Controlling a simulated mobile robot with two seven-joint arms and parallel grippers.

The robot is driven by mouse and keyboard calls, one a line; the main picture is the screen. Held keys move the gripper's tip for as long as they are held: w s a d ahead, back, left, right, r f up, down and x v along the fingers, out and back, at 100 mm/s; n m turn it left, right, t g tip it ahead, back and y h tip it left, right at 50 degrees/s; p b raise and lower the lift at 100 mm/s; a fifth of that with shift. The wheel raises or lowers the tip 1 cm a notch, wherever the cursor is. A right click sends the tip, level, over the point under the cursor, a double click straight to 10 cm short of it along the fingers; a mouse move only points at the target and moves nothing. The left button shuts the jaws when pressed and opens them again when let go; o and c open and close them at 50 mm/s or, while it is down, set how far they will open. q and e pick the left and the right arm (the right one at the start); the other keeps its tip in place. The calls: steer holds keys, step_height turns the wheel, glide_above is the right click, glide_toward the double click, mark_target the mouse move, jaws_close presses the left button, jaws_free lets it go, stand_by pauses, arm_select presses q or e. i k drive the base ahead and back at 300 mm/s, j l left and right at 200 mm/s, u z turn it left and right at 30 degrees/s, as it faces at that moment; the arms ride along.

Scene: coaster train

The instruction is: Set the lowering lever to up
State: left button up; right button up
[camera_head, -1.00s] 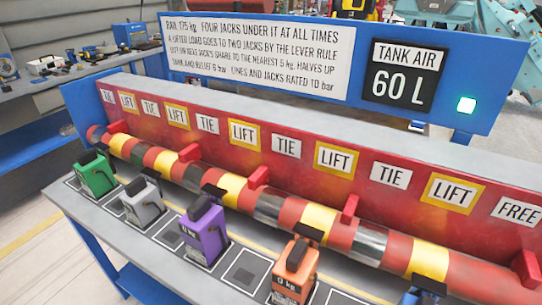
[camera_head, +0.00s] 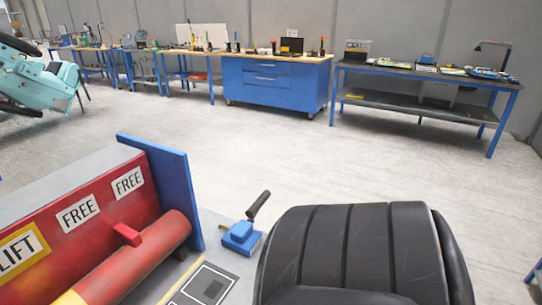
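A blue box with a black-gripped lever (camera_head: 258,206) stands on the grey bench top, just past the right end of the red rail housing. The lever slants up and to the right from its blue base (camera_head: 240,236). I see no label on it, so I cannot confirm that it is the lowering lever or which setting it has. Neither of my grippers is in view.
The red housing (camera_head: 100,215) with FREE and LIFT labels ends at a blue end plate (camera_head: 178,190). A large black ribbed seat-like shape (camera_head: 345,250) fills the front right. Open floor lies beyond, with a blue cabinet (camera_head: 272,85) and workbenches along the wall.

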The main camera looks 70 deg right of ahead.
mark_target(252, 211)
steer(key=z, duration=2.25)
